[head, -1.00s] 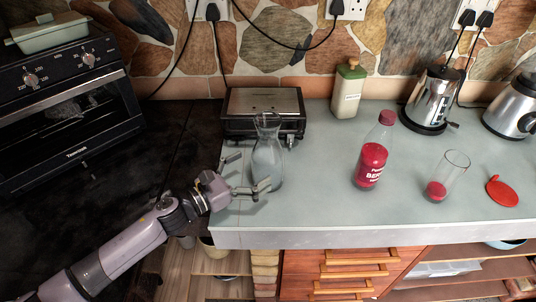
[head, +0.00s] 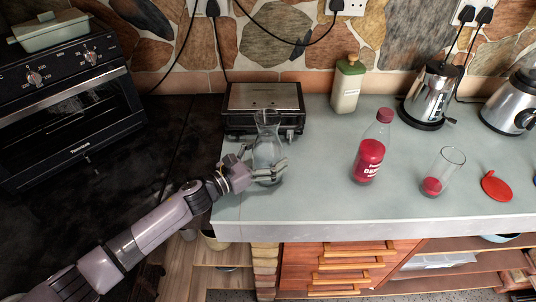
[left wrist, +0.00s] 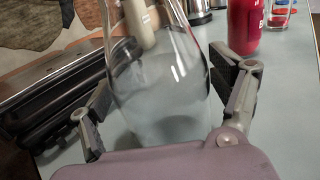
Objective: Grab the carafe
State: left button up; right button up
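The carafe (head: 266,134) is clear glass and stands upright near the left end of the counter, in front of a black and steel appliance. My left gripper (head: 262,160) is at its lower body, with one finger on either side. In the left wrist view the glass carafe (left wrist: 160,80) fills the middle, and its top is cut off. The two fingers of the left gripper (left wrist: 168,92) flank it and stand apart, without a clear grip on the glass. My right gripper is not in view.
The steel appliance (head: 262,97) is close behind the carafe. To the right are a red-labelled bottle (head: 369,160), a glass with red drink (head: 446,170), a red lid (head: 496,187) and a green-topped bottle (head: 346,90). The counter (head: 310,190) is clear between carafe and red bottle.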

pick_arm(q)
jog(key=c, duration=1.6)
jog(key=shift+w+r, duration=0.1)
jog(key=shift+r, duration=0.1)
jog(key=shift+c, duration=0.3)
jog(key=shift+r, duration=0.15)
jog(key=shift+r+p, duration=0.95)
jog(key=shift+r, duration=8.8)
